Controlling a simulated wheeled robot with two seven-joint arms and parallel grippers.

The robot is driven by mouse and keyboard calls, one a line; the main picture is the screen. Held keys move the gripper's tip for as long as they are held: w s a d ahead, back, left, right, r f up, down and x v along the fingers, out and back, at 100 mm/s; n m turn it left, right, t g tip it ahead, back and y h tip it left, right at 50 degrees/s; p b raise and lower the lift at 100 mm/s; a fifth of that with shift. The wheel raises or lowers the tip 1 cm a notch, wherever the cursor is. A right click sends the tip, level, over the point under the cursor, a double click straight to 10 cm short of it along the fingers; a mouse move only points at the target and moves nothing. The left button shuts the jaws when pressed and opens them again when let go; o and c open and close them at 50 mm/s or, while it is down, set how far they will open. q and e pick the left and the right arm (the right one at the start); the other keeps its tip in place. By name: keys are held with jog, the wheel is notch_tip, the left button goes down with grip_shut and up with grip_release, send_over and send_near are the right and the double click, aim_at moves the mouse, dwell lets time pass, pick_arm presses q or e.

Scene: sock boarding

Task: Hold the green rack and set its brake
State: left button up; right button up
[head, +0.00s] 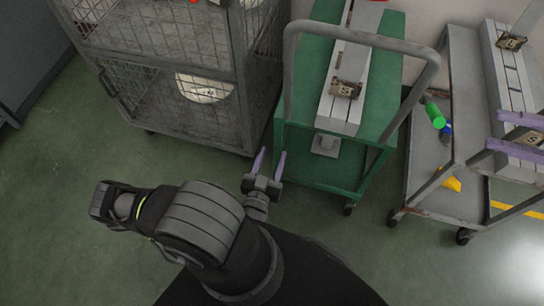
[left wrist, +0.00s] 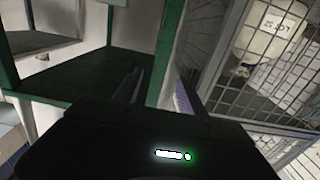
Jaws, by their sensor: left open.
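The green rack (head: 388,62) stands at centre right in the head view, with a grey looped handle (head: 291,75) over its near end. A grey block (head: 326,145) sits low at its near end; I cannot tell if it is the brake. My left gripper (head: 269,163) is open at the rack's near left corner, beside the green post (left wrist: 170,45). In the left wrist view its fingers (left wrist: 155,92) point toward the post; touching cannot be told. Two lavender fingers, my right gripper (head: 515,135), are apart at the right edge, over the grey cart.
A wire cage cart (head: 245,85) stands close left of the rack. A grey cart (head: 452,100) stands to the right with green and yellow items. A long grey bar with a metal clip (head: 345,89) lies on the rack. The floor in front is clear.

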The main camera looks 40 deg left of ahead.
aim_at(277, 142)
pick_arm(q)
jog(key=shift+w, duration=0.15)
jog(key=shift+x, duration=3.8)
jog(key=shift+f, duration=0.1)
jog(key=shift+c, duration=0.5)
grip_shut()
